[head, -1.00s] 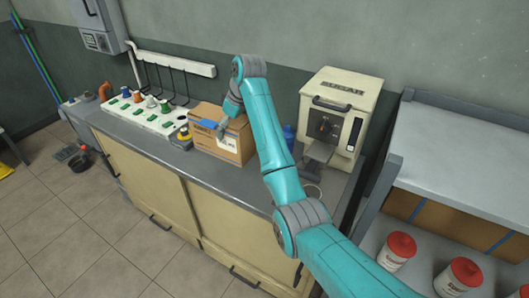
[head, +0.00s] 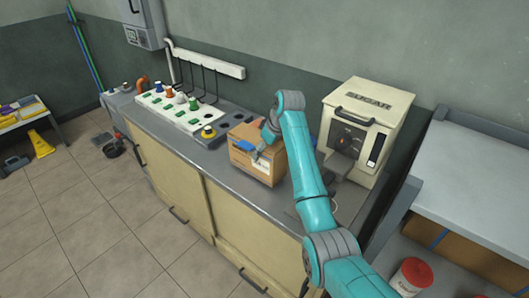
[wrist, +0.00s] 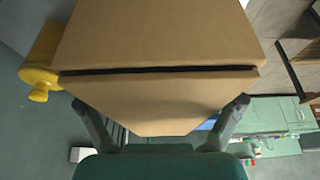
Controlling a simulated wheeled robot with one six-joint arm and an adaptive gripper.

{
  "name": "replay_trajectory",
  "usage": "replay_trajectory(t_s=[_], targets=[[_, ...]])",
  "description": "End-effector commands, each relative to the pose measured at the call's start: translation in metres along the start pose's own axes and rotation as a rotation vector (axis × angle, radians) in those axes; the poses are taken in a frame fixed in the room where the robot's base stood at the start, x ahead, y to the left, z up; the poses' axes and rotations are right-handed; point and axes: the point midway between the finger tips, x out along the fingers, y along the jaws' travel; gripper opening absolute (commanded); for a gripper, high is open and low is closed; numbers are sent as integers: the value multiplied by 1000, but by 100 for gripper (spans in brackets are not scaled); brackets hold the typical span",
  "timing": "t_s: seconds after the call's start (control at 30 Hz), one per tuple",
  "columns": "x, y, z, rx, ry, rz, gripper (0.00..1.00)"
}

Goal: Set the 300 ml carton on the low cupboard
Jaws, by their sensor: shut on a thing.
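The brown cardboard carton (head: 251,167) is in my gripper (head: 264,148). In the wrist view the carton (wrist: 160,50) fills the upper middle, with a dark seam across it. My gripper's fingers (wrist: 160,110) lie on either side of it, shut on it. The low cupboard (head: 235,186) has a dark grey top and cream doors. The carton is over its top, left of the sugar machine. I cannot tell whether the carton's underside touches the top. My arm hides part of the carton's right side.
The cream sugar machine (head: 362,125) is at right. A grey shelf (head: 480,170) with a red-lidded tub (head: 413,275) is further right. Tiled floor lies in front.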

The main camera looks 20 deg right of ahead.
Motion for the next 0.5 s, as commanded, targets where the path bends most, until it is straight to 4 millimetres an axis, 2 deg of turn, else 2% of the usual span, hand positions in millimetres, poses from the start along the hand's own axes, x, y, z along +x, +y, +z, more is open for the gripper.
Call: replay_trajectory(t_s=[0.1,0.4,0.43,0.47,0.5], targets=[[12,0,5,0,1,0,52],[13,0,5,0,1,1,52],[14,0,6,0,0,0,94],[14,0,6,0,0,0,100],[14,0,6,0,0,0,100]])
